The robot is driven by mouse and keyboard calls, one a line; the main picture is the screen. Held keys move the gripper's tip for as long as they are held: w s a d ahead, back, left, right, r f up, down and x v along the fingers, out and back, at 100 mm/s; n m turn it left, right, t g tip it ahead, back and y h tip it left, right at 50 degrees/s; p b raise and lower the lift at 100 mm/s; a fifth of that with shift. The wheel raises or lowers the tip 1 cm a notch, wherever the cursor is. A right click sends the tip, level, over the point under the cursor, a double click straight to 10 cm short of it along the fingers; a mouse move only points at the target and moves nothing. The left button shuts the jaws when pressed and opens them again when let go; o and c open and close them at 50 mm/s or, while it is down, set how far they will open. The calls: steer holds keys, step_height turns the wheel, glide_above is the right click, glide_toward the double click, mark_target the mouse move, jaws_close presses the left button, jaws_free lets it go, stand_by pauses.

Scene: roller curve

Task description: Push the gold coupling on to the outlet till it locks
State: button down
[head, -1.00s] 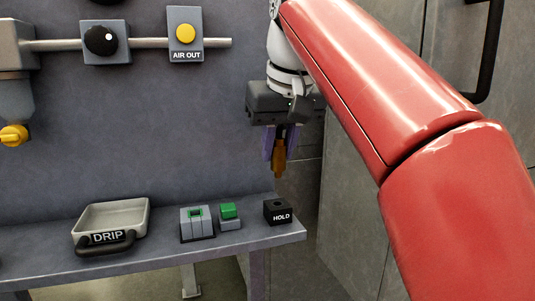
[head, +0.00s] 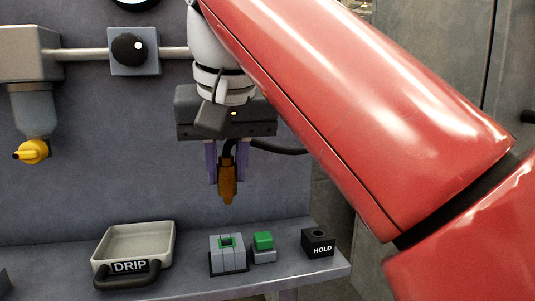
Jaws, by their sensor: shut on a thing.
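My gripper (head: 227,175) hangs pointing down in the head view, its purple fingers shut on the gold coupling (head: 228,186). The coupling points down, with a dark hose leading from its top and off to the right behind the gripper. It is held in the air above the shelf, apart from everything else. The air outlet is not visible now; my arm and gripper cover that part of the panel, to the right of the black knob.
A black round knob (head: 129,49) sits on the pipe at upper left, and a yellow valve (head: 32,152) hangs at far left. The shelf holds a DRIP tray (head: 153,238), a grey block with a green part (head: 228,253), a green-topped block (head: 264,246) and a HOLD block (head: 318,243).

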mark_target(224, 197)
steer(key=shift+s+a+f, duration=0.15)
steer(key=shift+a, duration=0.1)
steer(key=shift+f, duration=0.85)
steer(key=shift+f+b, duration=1.5)
steer(key=shift+f, duration=0.45)
steer(key=shift+f+b, duration=0.35)
steer(key=shift+f, duration=0.5)
steer(key=c, duration=1.1)
jaws_free()
steer(key=shift+c, duration=0.2)
